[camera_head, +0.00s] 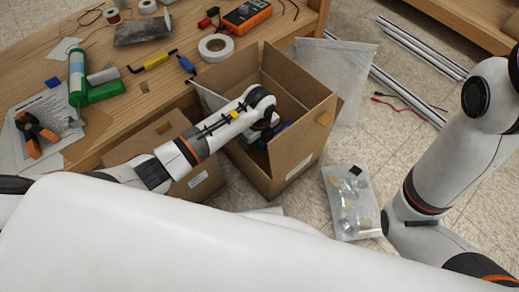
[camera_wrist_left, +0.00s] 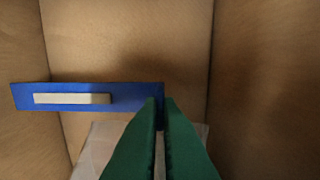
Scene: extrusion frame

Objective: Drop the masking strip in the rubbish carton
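The masking strip (camera_wrist_left: 72,96) is a flat blue strip with a pale bar on its face. My left gripper (camera_wrist_left: 162,102) has its green fingers nearly together, with the strip's right end between the tips, so it is shut on the strip. The strip sticks out to the left, inside the open cardboard rubbish carton (camera_head: 301,153); its brown walls surround it in the left wrist view (camera_wrist_left: 260,90). In the head view, my left arm reaches into the carton and hides most of the gripper; a bit of blue shows there. My right gripper is out of view.
A pale sheet (camera_wrist_left: 95,150) lies at the carton's bottom. A second carton (camera_head: 205,180) stands under my left forearm. A wooden bench (camera_head: 120,130) with a tape roll (camera_head: 215,47) and tools is at left. A clear bag (camera_head: 350,203) lies on the floor.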

